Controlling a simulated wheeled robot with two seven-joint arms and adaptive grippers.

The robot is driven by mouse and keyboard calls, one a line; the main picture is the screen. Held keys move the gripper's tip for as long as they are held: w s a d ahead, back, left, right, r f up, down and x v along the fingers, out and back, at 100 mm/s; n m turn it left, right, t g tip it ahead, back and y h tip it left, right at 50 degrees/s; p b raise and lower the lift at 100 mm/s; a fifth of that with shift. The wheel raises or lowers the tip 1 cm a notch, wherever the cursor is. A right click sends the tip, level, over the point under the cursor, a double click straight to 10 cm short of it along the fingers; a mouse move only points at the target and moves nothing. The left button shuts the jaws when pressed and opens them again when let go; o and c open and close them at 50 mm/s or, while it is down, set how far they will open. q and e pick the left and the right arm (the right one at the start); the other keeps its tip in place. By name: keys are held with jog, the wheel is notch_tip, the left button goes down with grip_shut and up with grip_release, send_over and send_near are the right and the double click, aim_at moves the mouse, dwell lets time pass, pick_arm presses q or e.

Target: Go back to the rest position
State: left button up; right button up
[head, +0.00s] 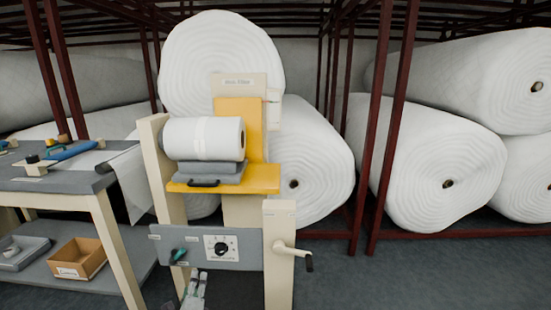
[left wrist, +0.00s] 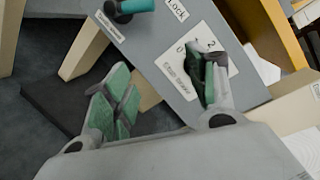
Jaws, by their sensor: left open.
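My left gripper (head: 196,278) is low in the head view, in front of the lower edge of the machine's grey control panel (head: 250,252). In the left wrist view, the gripper's two green-padded fingers (left wrist: 162,65) are spread apart with nothing between them. One finger overlaps the white dial plate (left wrist: 222,62) in that view and hides most of its dial. The dial (head: 222,248) shows in the head view. A teal-handled lever (head: 178,256) sits on the panel left of the dial, apart from the gripper. My right gripper is not in view.
A white roll (head: 203,138) rests on a grey cradle above a yellow platform (head: 255,185). A crank (head: 292,252) sticks out at right. A workbench (head: 55,184) with tools and a lower-shelf cardboard box (head: 78,259) stands left. Large wadding rolls (head: 425,165) fill racks behind.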

pick_arm(q)
jog(key=s+d+f+n+g+h, duration=0.25)
jog(key=s+d+n+g, duration=0.25)
jog(key=s+n, duration=0.3)
jog(key=s+d+f+n+g+h, duration=0.1)
jog(key=s+d+n+g+h, duration=0.25)
jog(key=s+d+n, duration=0.4)
jog(key=s+f+n+g, duration=0.3)
jog(key=s+f, duration=0.4)
jog(key=s, duration=0.6)
jog(key=shift+a+p, duration=0.4)
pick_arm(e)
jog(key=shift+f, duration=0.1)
pick_arm(q)
jog(key=shift+f, duration=0.15)
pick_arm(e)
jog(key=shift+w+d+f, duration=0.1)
